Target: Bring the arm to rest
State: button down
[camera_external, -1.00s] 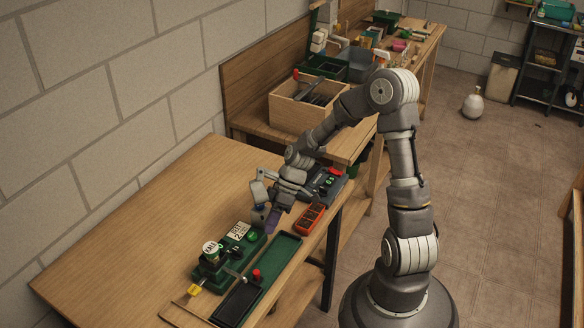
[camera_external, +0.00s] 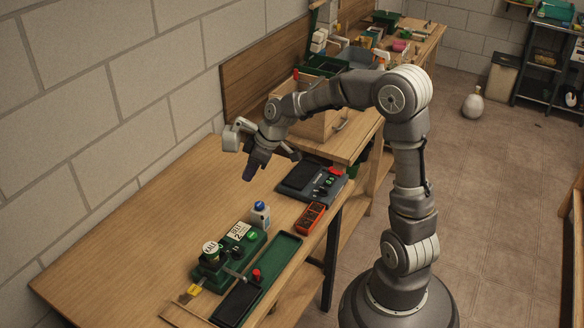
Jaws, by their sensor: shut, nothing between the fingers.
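My gripper (camera_external: 252,172) is at the end of my raised arm, above the wooden bench (camera_external: 120,232). It points down and a little to the left, and it is shut with nothing held. It is clear of the things below it. A small white bottle with a blue cap (camera_external: 260,215) stands on the bench below the gripper, at the back end of the green device (camera_external: 232,255).
A green tray (camera_external: 273,262) lies along the bench's front edge. An orange-red meter (camera_external: 311,218) and a dark scale-like unit (camera_external: 311,182) lie to its right. A wooden crate (camera_external: 318,122) stands behind my forearm. The bench's left part is clear.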

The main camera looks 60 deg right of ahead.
jog(key=w+a+r+m+t+h, duration=0.1)
jog(key=a+r+t, duration=0.15)
jog(key=r, duration=0.95)
jog(key=w+a+r+m+t+h, duration=0.1)
jog(key=r+t, duration=0.2)
jog(key=r, duration=1)
jog(key=s+r+m+t, duration=0.1)
jog(key=s+r, duration=0.3)
jog(key=r, duration=0.6)
jog(key=s+r+m+t, duration=0.2)
jog(key=s+r+t, duration=0.1)
jog(key=r, duration=0.7)
jog(key=shift+s+a+t+h, duration=0.3)
jog(key=shift+s+t+h, duration=0.1)
jog(key=shift+t, duration=0.35)
jog(key=shift+r, duration=0.15)
